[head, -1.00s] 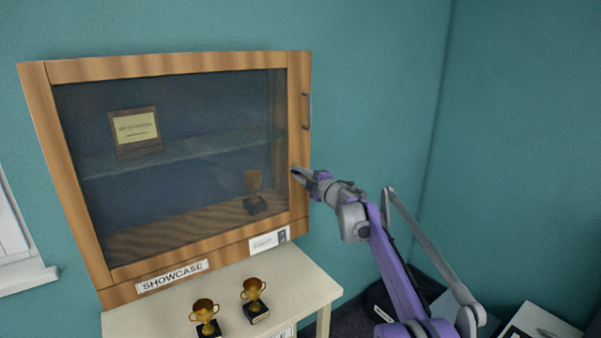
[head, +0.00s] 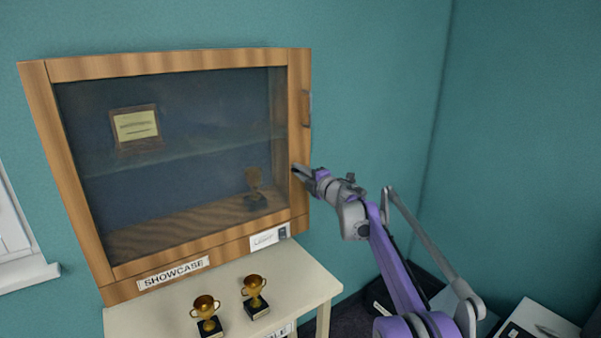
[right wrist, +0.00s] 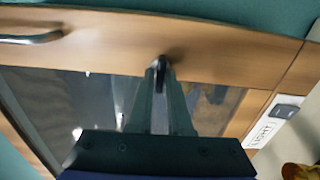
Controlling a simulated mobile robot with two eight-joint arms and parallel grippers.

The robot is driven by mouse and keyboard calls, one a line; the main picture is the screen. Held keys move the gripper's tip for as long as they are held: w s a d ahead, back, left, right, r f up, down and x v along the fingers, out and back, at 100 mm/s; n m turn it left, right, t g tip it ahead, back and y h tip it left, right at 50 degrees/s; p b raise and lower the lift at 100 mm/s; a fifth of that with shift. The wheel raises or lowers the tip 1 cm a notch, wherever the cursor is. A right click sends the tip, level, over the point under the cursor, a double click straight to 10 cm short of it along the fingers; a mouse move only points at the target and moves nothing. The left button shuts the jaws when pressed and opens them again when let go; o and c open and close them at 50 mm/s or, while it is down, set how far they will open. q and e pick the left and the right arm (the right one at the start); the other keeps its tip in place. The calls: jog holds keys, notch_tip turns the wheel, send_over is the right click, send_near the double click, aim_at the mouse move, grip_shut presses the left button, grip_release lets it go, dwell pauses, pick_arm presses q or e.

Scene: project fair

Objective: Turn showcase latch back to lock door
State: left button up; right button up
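The wooden showcase (head: 90,274) hangs on the wall with its glass-fronted door (head: 180,64) closed against the frame. My right gripper (head: 296,170) is at the door's right stile, below the metal handle (head: 308,108). In the right wrist view, my right gripper's fingers (right wrist: 160,72) are close together at the wooden stile (right wrist: 215,50), around a small grey latch (right wrist: 161,64). The fingers hide most of the latch, so its angle is hard to tell. My left gripper is not in view.
Two gold trophies (head: 206,307) (head: 255,288) stand on the pale table (head: 150,318) below. A plaque (head: 136,126) and another trophy (head: 254,186) are behind the glass. A light switch panel (head: 269,238) is under the door. The wall right of the showcase is clear.

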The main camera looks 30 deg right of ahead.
jog(key=o, duration=0.4)
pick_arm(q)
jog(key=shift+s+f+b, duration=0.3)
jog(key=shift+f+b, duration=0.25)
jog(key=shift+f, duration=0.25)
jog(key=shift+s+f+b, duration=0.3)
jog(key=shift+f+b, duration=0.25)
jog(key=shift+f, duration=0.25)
pick_arm(e)
jog(key=shift+s+d, duration=0.15)
jog(key=shift+s, duration=1.65)
jog(key=shift+s+d, duration=0.15)
jog(key=shift+s, duration=1.65)
jog(key=shift+s+d, duration=0.15)
jog(key=shift+s, duration=1.65)
